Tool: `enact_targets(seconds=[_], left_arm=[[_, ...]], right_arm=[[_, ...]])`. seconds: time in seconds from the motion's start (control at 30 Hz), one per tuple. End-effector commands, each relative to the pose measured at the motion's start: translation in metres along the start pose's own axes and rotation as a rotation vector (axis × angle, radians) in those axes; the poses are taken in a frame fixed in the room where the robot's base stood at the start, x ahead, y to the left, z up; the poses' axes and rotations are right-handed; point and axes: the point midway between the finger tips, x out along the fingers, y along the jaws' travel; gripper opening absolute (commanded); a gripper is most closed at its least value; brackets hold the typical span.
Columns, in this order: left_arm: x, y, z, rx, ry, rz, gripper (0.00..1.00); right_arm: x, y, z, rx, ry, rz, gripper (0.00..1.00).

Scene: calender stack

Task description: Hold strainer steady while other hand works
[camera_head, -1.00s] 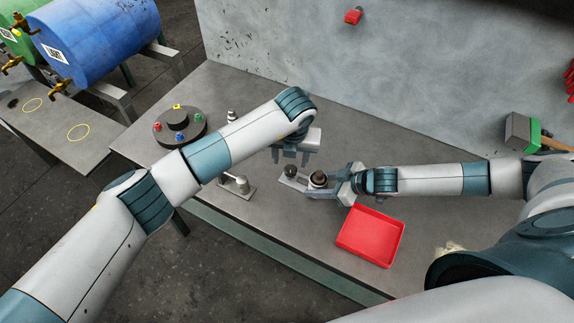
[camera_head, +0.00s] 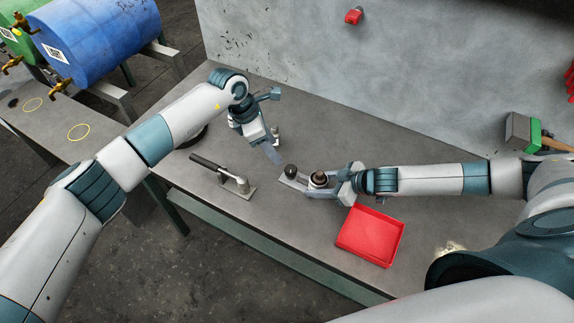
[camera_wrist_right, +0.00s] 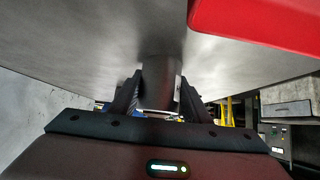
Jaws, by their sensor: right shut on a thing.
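A round dark-topped metal fitting (camera_head: 318,179), which I take to be the strainer, stands upright on the bench in the head view. My right gripper (camera_head: 327,183) comes in from the right and is shut on it. In the right wrist view the gripper (camera_wrist_right: 158,95) has the dark cylindrical body (camera_wrist_right: 160,72) between its fingers. A flat metal plate with a black ball knob (camera_head: 290,171) lies just left of the fitting. My left gripper (camera_head: 270,148) is above the bench, up and left of the knob, angled down to the right. Its finger gap is unclear.
A red tray (camera_head: 370,236) sits just in front of my right forearm. A small metal post (camera_head: 275,135) stands beside the left gripper. A green-headed hammer (camera_head: 533,134) is at the right rear.

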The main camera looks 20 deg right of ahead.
Motion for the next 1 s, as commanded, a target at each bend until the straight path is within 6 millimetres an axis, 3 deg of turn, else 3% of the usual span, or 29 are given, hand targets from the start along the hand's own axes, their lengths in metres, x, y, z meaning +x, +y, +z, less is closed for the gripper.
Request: enact_targets(seconds=[0.67,1.0], left_arm=[[-0.001,0.003,-0.001,0.066,-0.025,-0.006,0.50],[0.033,0.002,0.001,0.064,-0.026,-0.008,0.50]], right_arm=[[0.000,0.000,0.001,0.000,-0.001,0.000,0.21],[0.000,0.000,0.001,0.000,-0.001,0.000,0.21]])
